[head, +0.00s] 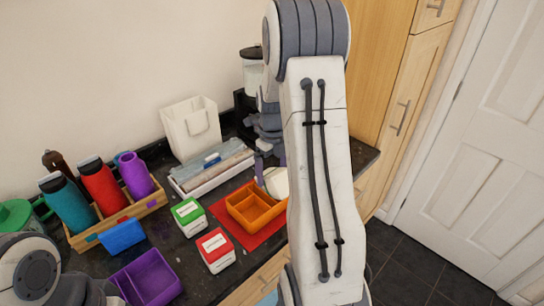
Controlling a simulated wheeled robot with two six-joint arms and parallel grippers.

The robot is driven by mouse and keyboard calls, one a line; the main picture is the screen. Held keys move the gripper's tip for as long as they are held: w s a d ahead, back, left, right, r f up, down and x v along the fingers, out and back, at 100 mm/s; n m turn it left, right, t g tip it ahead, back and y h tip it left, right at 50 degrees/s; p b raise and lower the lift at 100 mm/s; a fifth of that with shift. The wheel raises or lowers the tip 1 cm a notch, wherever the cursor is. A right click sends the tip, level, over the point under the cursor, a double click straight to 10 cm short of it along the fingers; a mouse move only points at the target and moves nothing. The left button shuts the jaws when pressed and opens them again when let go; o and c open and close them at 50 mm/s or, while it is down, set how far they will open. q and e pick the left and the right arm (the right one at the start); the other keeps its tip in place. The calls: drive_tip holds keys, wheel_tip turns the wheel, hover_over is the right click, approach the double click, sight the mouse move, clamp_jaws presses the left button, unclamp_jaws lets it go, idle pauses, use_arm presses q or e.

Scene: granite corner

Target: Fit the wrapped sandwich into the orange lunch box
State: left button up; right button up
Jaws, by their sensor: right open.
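The orange lunch box (240,214) lies open on a red mat (222,216), with dividers inside. A pale, rounded thing that looks like the wrapped sandwich (276,181) is at the box's far right end. It is partly hidden by my right arm, and I cannot tell whether it rests in the box or just above it. My right gripper (266,169) is open, right at the pale thing, its fingers pointing down. The far right part of the box is hidden behind my arm. My left arm shows at the bottom left, but its gripper is out of view.
A green-lidded box (188,215) and a red-lidded box (216,251) stand left of the mat. A purple divided box (148,278) is nearer. A wooden rack (118,221) holds bottles. The counter ends at the right.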

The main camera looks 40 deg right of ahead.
sight(272, 172)
wheel_tip(272, 172, up, 11)
drive_tip(key=n+p, duration=0.3)
drive_tip(key=n, duration=0.6)
drive_tip(key=f+n+p, duration=0.1)
drive_tip(key=n+p, duration=0.2)
drive_tip(key=n, duration=0.6)
drive_tip(key=s+f+n+t+p, duration=0.1)
drive_tip(key=f+n+p, duration=0.1)
drive_tip(key=n, duration=0.7)
drive_tip(key=f+n+p, duration=0.1)
drive_tip(key=n+p, duration=0.3)
drive_tip(key=n, duration=0.4)
drive_tip(key=shift+s+f+n+t, duration=0.3)
drive_tip(key=shift+s+f+n, duration=0.1)
wheel_tip(272, 172, down, 4)
drive_tip(key=shift+d+r+p, duration=0.1)
drive_tip(key=shift+p, duration=0.7)
drive_tip(key=shift+w+f, duration=0.1)
drive_tip(key=shift+f, duration=0.6)
clamp_jaws()
